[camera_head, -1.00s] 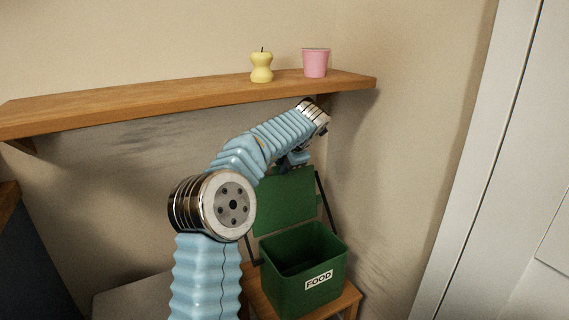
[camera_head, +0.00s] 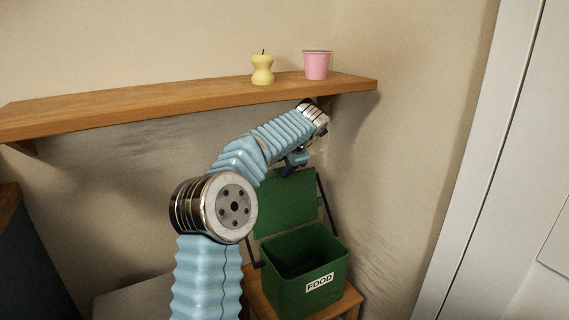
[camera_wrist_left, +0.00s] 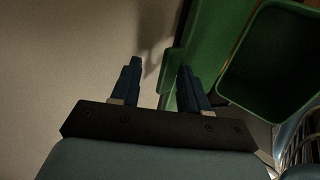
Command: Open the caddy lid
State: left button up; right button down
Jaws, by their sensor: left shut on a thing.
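The green caddy (camera_head: 288,292) with a white FOOD label stands at the lower middle of the head view. Its lid (camera_head: 285,205) stands raised and nearly upright at the back, so the dark inside shows. My left gripper (camera_head: 288,170) is at the lid's upper edge, its tips partly hidden in the head view. In the left wrist view the blue fingers of the left gripper (camera_wrist_left: 160,78) are at the edge of the green lid (camera_wrist_left: 204,45), shut on it; the contact is dim. The open caddy (camera_wrist_left: 272,55) is right of them. My right gripper is out of view.
A wooden shelf (camera_head: 200,105) runs above the arm, bearing a yellow pear-shaped thing (camera_head: 262,70) and a pink cup (camera_head: 316,66). The caddy stands on a wooden stand (camera_head: 345,303) close to the walls. A white door (camera_head: 500,180) is at the right.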

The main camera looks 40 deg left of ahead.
pick_arm(q)
jog(key=shift+s+a+f, duration=0.1)
jog(key=shift+a+f, duration=0.2)
jog(key=shift+f, duration=0.1)
jog(key=shift+d+r, duration=0.15)
jog(key=shift+r, duration=0.15)
jog(key=s+d+r+b, duration=0.1)
jog(key=s+d, duration=0.3)
jog(key=d, duration=0.8)
jog(key=shift+s+b, duration=0.4)
jog(key=shift+b, duration=0.1)
